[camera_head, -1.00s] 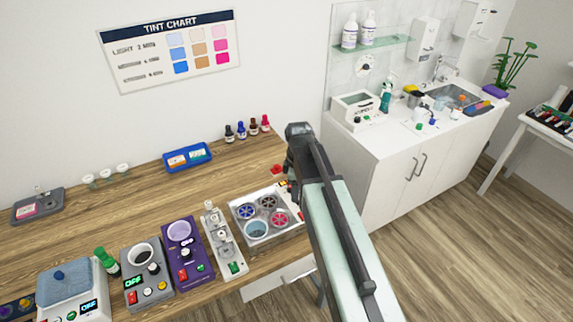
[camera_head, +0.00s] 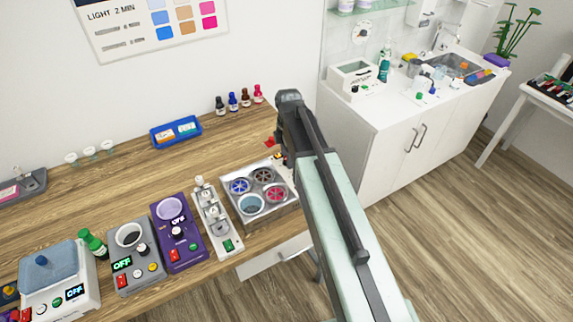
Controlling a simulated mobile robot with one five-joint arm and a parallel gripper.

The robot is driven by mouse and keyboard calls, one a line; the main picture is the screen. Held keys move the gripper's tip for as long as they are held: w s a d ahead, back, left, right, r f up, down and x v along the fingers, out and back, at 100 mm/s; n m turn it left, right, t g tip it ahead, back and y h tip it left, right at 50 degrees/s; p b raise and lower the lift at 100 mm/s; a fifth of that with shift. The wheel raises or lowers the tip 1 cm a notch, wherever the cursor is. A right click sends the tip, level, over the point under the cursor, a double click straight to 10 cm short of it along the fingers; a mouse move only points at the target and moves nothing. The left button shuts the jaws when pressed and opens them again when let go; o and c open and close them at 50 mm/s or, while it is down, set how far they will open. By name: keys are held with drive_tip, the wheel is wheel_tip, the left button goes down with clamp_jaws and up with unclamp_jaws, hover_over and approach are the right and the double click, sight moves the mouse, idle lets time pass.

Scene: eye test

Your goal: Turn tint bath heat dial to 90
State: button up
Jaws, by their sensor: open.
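The likely tint bath is a metal tray unit (camera_head: 227,207) on the wooden bench, with round wells of blue, brown, red and pale blue. My arm crosses its right side, and I cannot make out a heat dial or its setting. My gripper (camera_head: 276,150) is open and holds nothing that I can see. It is small and mostly hidden behind my arm, near the bath's back right corner. I cannot tell whether it touches anything.
Left of the bath stand a white slotted unit (camera_head: 212,220), a purple heater (camera_head: 186,250), a grey heater (camera_head: 136,268) reading OFF and a white device (camera_head: 58,285). Small bottles (camera_head: 238,101) and a blue tray (camera_head: 175,132) stand behind. A white cabinet (camera_head: 375,150) is right.

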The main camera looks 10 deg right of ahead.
drive_tip(key=shift+f, duration=0.15)
clamp_jaws()
